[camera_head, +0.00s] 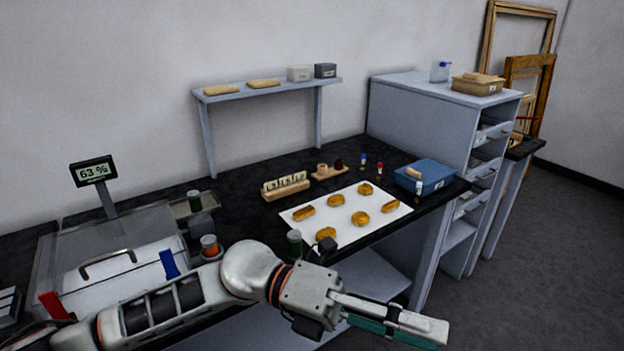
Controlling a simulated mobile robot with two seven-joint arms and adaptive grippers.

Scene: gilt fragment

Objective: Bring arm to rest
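My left arm comes in from the lower left, across the front of the black worktop. My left gripper (432,331) is at the bottom, right of centre, past the worktop's front edge, pointing right and slightly down. Its pale finger and teal strip lie close together as a narrow bar; whether the fingers are apart is unclear. I see nothing held in it. My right arm and gripper are not in view.
A white sheet (386,221) with several golden fragments lies on the black worktop (243,226), near a blue box (425,175). A glass-sided case (120,270) and humidity display (94,171) stand left. A drawer cabinet (415,115) stands right. Floor (560,260) is clear at right.

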